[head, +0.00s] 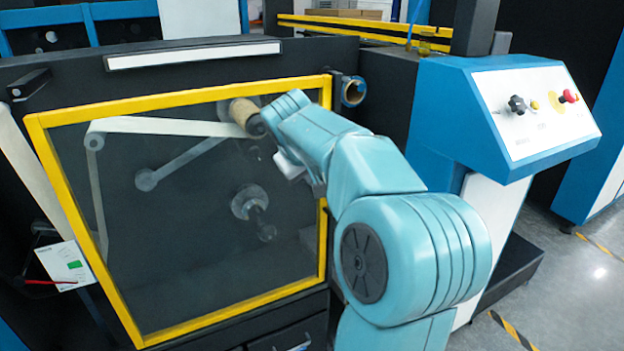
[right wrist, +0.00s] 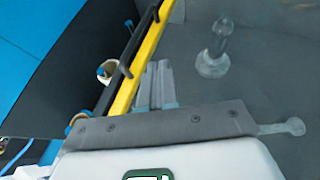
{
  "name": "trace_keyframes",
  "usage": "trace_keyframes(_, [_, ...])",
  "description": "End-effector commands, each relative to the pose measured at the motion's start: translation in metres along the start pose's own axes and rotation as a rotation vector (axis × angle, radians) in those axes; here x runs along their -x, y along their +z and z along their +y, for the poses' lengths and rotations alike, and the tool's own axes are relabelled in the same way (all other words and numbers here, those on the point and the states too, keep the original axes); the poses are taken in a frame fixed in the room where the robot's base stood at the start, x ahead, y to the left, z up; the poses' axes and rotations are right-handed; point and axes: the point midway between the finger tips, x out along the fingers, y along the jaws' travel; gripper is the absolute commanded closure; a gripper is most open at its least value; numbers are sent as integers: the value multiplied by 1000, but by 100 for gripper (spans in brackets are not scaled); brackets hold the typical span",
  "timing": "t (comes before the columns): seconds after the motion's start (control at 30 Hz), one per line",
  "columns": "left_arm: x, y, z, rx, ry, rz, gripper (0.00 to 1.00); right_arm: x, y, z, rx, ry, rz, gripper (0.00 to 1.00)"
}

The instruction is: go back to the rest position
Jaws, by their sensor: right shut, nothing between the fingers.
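My right arm (head: 380,210) comes in from the bottom right of the head view and reaches up in front of the yellow-framed clear door (head: 180,112). Its gripper is mostly hidden behind the arm in the head view. In the right wrist view the right gripper (right wrist: 156,85) has its two grey fingers together with nothing between them. The fingers point towards the yellow door frame (right wrist: 151,54) and its black handle (right wrist: 127,55). I cannot tell the exact gap between them. My left gripper is in neither view.
Behind the clear panel are a brown roll (head: 243,110) and a spindle (head: 250,203). Another roll (head: 353,91) sits just right of the door. The blue control console (head: 450,110) with knobs and a red button stands to the right. Open floor (head: 570,265) lies at the lower right.

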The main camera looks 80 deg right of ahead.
Motion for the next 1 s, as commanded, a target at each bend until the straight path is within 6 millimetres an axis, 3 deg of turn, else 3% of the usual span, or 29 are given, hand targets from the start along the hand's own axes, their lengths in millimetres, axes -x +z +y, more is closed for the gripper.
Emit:
trace_keyframes(0.1, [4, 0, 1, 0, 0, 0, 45, 25, -2, 2, 1, -1, 5, 100])
trace_keyframes(0.33, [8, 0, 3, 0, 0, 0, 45, 59, -1, 3, 1, -1, 2, 100])
trace_keyframes(0.63, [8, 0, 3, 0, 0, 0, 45, 66, 0, 1, 1, 0, -2, 100])
trace_keyframes(0.73, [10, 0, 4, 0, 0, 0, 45, 60, -4, -10, 20, -19, -2, 100])
trace_keyframes(0.77, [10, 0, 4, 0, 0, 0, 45, 56, -6, -18, 35, -34, -1, 100])
trace_keyframes(0.87, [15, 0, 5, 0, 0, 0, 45, 30, -18, -68, 113, -118, -1, 100])
trace_keyframes(1.0, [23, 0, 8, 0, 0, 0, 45, -13, -21, -175, 253, -300, -3, 100])
